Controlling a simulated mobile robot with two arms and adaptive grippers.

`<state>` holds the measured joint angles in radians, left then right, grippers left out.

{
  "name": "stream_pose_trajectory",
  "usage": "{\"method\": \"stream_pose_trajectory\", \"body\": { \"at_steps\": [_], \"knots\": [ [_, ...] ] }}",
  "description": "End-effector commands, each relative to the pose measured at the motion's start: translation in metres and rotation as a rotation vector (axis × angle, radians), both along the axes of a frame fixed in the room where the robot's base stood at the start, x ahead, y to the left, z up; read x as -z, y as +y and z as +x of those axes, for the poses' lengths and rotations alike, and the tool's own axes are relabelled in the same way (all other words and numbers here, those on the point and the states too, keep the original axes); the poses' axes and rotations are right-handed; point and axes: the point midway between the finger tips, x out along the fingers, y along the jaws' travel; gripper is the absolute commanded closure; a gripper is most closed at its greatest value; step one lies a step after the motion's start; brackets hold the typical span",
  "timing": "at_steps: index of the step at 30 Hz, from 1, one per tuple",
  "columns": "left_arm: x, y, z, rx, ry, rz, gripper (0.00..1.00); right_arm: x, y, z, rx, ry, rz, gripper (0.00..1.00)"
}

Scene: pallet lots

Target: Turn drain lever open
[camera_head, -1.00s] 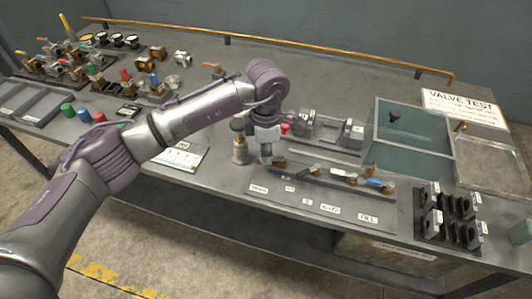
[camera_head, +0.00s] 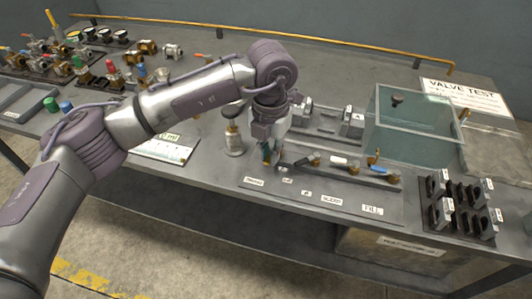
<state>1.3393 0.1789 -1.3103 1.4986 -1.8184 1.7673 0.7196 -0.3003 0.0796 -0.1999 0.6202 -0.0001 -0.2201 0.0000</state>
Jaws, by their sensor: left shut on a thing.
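A dark valve plate (camera_head: 320,199) lies near the front of the bench. It carries a row of small lever valves with white labels in front of them. The leftmost label (camera_head: 254,182) appears to read drain. My left gripper (camera_head: 267,153) points down behind that label and is shut on a small part, apparently the drain lever. A bit of green shows at the fingers. The fingers hide most of the lever, so I cannot tell its angle. A black lever (camera_head: 298,163), a white-handled lever (camera_head: 338,161) and another valve (camera_head: 378,171) sit to the right. My right gripper is not in view.
Assorted valves (camera_head: 85,70) crowd the far left. A sheet (camera_head: 167,149) lies left.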

Motion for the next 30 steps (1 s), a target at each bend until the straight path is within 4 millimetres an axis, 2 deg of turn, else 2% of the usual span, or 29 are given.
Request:
{"method": "stream_pose_trajectory", "body": {
  "at_steps": [12, 30],
  "knots": [
    [-0.001, -0.008, -0.003, -0.212, -0.004, -0.002, 1.0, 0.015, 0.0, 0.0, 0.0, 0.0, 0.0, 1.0],
    [-0.002, -0.009, -0.003, -0.25, -0.004, -0.003, 1.0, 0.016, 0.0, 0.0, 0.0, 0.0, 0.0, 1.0]
  ]
}}
